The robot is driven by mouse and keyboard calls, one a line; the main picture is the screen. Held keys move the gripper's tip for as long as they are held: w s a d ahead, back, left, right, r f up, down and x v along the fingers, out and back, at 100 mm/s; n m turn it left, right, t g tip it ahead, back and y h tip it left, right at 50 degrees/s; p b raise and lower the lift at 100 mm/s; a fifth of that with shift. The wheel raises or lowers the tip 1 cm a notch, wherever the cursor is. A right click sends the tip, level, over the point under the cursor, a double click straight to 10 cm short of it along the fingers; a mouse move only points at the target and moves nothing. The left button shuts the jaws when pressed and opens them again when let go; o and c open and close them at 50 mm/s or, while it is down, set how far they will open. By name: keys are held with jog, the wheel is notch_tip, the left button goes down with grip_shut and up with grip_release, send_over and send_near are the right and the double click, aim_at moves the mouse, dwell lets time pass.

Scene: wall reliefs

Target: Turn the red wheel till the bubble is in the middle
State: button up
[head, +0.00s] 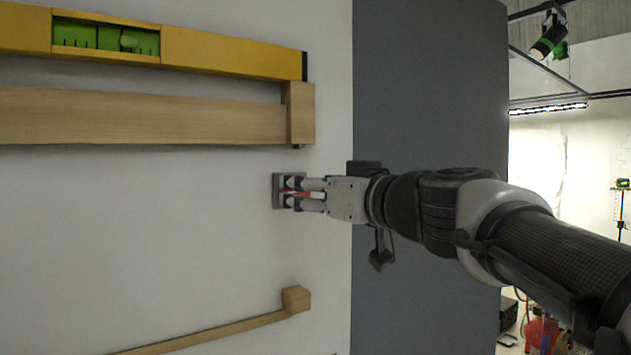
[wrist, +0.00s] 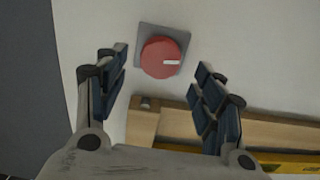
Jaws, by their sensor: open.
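The red wheel (wrist: 161,58) is a round knob with a white mark, set on a grey square plate (wrist: 146,30) on the wall. In the head view the plate (head: 276,190) shows, but my gripper (head: 290,193) hides most of the wheel. In the wrist view my gripper (wrist: 161,80) is open, its fingers on either side of the wheel and apart from it. The yellow level (head: 230,55) lies along the top, tilted down to the right. Its green vial (head: 90,36) shows a bubble (head: 129,41) right of the middle.
A wooden beam (head: 150,117) with an end block (head: 300,112) lies just under the level, above my gripper. A thin wooden rail with a block (head: 296,299) is lower on the wall.

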jog(key=shift+p+x, duration=0.3)
jog(key=shift+x, duration=1.45)
jog(key=shift+c, duration=0.4)
jog(key=c, duration=1)
